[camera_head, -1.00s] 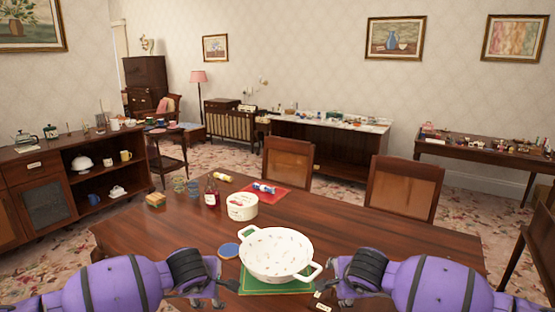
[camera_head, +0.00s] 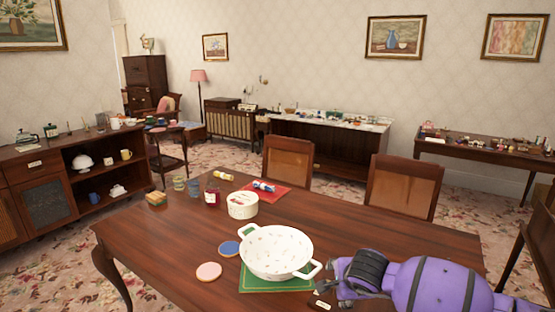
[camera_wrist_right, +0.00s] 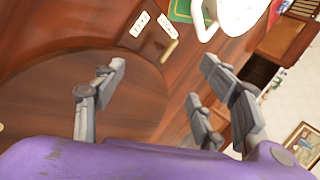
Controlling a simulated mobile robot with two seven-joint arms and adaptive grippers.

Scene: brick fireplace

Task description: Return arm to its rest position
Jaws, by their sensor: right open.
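My right gripper (camera_head: 334,282) is at the front right of the table, beside the right handle of a white two-handled bowl (camera_head: 276,247). In the right wrist view its fingers (camera_wrist_right: 158,88) are spread apart with nothing between them. Bare table top shows below them. Part of the white bowl (camera_wrist_right: 240,14) shows at the top of that view. Whether the fingers touch the bowl's handle in the head view I cannot tell. My left arm and gripper are not in view.
The bowl stands on a green mat (camera_head: 262,284) on the wooden table (camera_head: 160,240). Blue (camera_head: 229,248) and pink (camera_head: 209,271) coasters lie left of it. A small card (camera_wrist_right: 139,23) lies near the mat. The table's front left is clear.

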